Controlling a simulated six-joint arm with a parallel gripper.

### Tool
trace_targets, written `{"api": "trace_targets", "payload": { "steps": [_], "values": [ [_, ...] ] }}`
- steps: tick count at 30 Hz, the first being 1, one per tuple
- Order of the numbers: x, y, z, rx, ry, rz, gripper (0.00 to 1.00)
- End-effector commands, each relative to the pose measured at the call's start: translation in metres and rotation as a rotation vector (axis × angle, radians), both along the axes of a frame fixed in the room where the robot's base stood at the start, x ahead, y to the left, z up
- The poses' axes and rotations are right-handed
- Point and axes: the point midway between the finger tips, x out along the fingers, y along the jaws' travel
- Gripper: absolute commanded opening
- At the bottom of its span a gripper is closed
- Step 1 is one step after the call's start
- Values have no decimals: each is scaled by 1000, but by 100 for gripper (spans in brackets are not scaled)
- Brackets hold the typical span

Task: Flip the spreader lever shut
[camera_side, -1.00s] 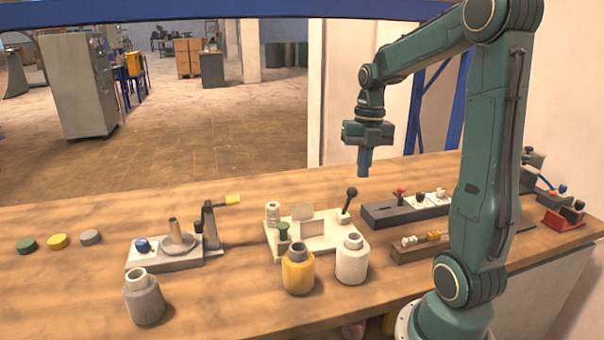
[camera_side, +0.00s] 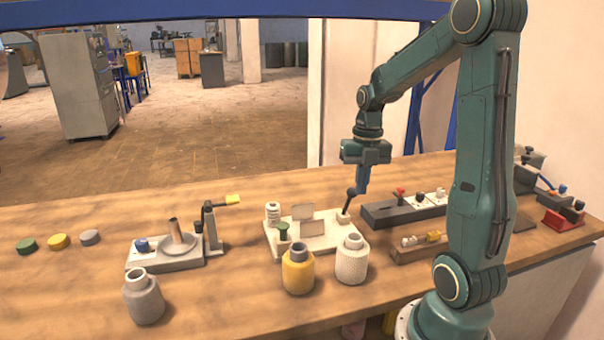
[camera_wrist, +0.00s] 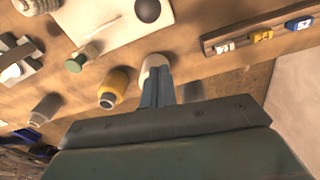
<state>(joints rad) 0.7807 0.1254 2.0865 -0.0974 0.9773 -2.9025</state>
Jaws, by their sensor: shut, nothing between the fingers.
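The lever (camera_side: 347,203), a dark rod with a black ball knob, rises from the right end of a white base plate (camera_side: 325,242) and leans slightly right. Two pale upright plates (camera_side: 306,220) stand on the same base. In the wrist view the black knob (camera_wrist: 147,10) is at the top edge, over the white base. My gripper (camera_side: 362,190) is shut and empty, fingers pointing down. In the side view its tips appear just right of the knob. In the wrist view the fingers (camera_wrist: 157,85) are apart from the knob.
A white jar (camera_side: 351,262) and a yellow jar (camera_side: 298,272) stand in front of the base. A dark block with switches (camera_side: 385,214) lies to the right. Open tabletop lies behind the base.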

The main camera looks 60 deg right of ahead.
Motion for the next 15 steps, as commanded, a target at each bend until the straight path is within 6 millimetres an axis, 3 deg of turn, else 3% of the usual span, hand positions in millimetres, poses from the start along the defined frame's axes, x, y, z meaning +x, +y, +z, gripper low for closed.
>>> {"api": "trace_targets", "payload": {
  "steps": [12, 15],
  "values": [
    [-1, 5, -57, 3, 3, -1, 0],
    [5, -3, -53, -2, -1, -2, 0]
  ]
}}
